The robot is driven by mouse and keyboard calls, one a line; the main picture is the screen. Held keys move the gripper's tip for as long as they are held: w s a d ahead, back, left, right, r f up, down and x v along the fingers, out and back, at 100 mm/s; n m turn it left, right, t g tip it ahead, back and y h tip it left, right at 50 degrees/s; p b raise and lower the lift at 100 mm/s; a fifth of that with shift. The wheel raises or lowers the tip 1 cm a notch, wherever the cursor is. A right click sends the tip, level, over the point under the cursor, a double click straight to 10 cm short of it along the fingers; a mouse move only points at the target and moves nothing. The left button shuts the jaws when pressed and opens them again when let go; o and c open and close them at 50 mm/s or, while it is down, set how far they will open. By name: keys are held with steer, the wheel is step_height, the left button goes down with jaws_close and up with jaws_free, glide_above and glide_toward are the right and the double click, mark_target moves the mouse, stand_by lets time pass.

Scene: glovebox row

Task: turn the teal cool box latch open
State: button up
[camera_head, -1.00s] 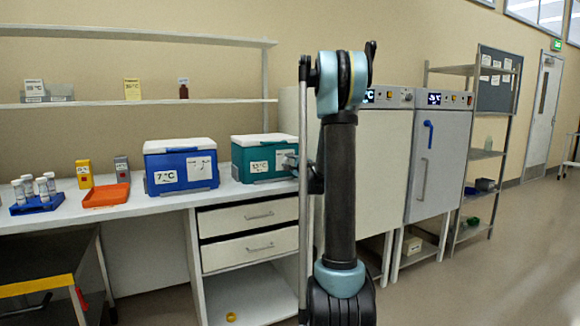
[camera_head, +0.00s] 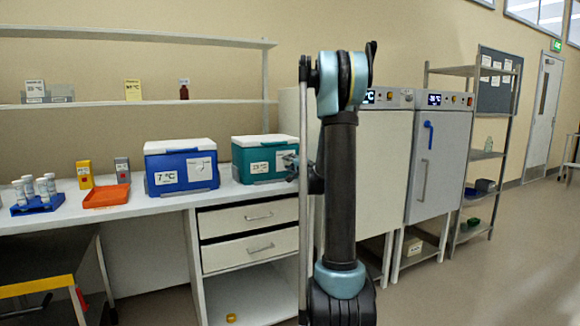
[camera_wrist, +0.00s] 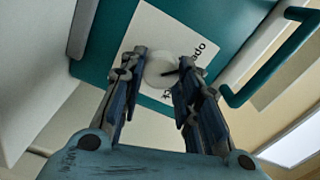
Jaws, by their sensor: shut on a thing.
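The teal cool box (camera_head: 252,160) with a white lid stands on the white bench, right of the blue box. In the wrist view its teal front (camera_wrist: 112,42) fills the upper part. A round pale latch knob (camera_wrist: 160,70) sits on a white label plate (camera_wrist: 170,30) with partly hidden lettering. A short dark mark shows by the knob. My gripper (camera_wrist: 155,85) has a finger on each side of the knob and is shut on it. In the head view my gripper (camera_head: 289,165) is small at the box's front right, partly hidden by my arm.
A blue cool box (camera_head: 180,170) stands just left of the teal one. An orange tray (camera_head: 106,196) and a blue tube rack (camera_head: 38,204) lie farther left. Drawers (camera_head: 248,218) are below the bench. A teal handle (camera_wrist: 275,60) juts out beside the knob in the wrist view.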

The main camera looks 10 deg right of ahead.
steer(key=shift+s+f, duration=0.1)
stand_by(0.3)
steer(key=o, duration=1.1)
steer(key=v, duration=1.1)
steer(key=shift+s+d, duration=0.15)
steer(key=shift+s, duration=0.15)
